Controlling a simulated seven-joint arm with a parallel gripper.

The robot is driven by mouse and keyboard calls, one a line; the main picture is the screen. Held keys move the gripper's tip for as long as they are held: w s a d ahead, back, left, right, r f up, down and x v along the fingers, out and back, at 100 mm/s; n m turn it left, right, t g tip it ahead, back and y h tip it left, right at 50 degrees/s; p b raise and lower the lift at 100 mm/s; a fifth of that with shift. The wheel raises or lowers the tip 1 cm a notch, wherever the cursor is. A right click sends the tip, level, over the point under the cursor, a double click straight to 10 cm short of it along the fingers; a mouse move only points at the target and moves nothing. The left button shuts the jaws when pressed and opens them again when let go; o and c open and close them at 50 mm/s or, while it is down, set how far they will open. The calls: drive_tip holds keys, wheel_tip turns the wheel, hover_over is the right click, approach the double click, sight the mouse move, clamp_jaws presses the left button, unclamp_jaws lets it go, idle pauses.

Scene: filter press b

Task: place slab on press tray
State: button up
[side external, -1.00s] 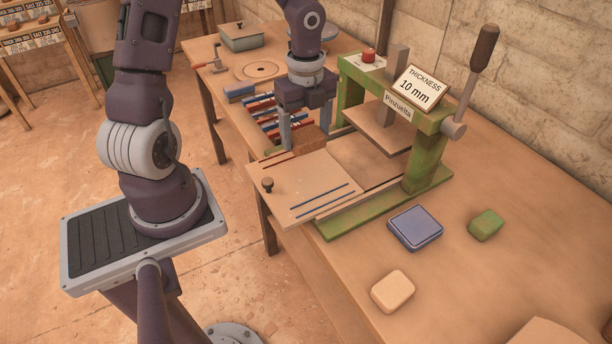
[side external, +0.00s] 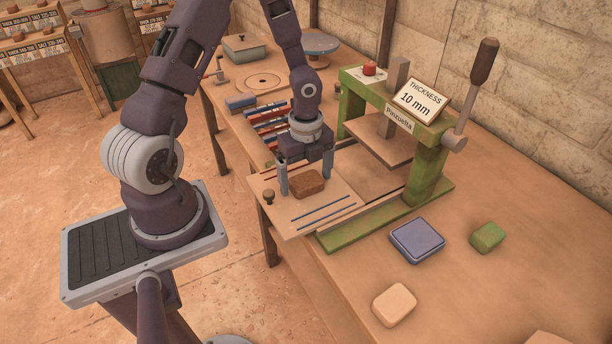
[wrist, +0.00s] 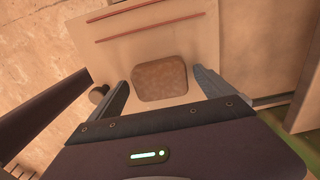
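The slab (side external: 309,184) is a reddish-brown block with rounded corners. It lies flat on the press tray (side external: 346,186), between the blue strips and the red strips; it also shows in the wrist view (wrist: 160,78). My gripper (side external: 305,177) is above the tray with its fingers apart, one on each side of the slab. In the wrist view a gap shows between each finger and the slab, so my gripper (wrist: 158,80) is open and not holding it.
The green press (side external: 428,165) with its lever and "10 mm" sign stands right of the tray. A dark knob (side external: 268,196) rises at the tray's left corner. A blue pad (side external: 417,240), a green block (side external: 487,237) and a pale block (side external: 394,304) lie at front right.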

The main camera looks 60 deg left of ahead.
wheel_tip(320, 180, up, 12)
wheel_tip(320, 180, up, 6)
drive_tip(key=n+y, duration=0.2)
drive_tip(key=n, duration=0.2)
hover_over(306, 186)
drive_tip(key=s+d, duration=0.2)
drive_tip(key=s+d+r+n+t+h, duration=0.1)
drive_tip(key=s+d+r+n+t, duration=0.1)
drive_tip(key=s+d+r+n, duration=0.2)
drive_tip(key=s+d+r+n+t+h, duration=0.1)
drive_tip(key=s+d+r+n+t, duration=0.2)
drive_tip(key=s+n, duration=0.6)
wheel_tip(306, 186, up, 3)
drive_tip(key=d+n, duration=0.1)
drive_tip(key=d, duration=0.1)
drive_tip(key=shift+d+t, duration=0.3)
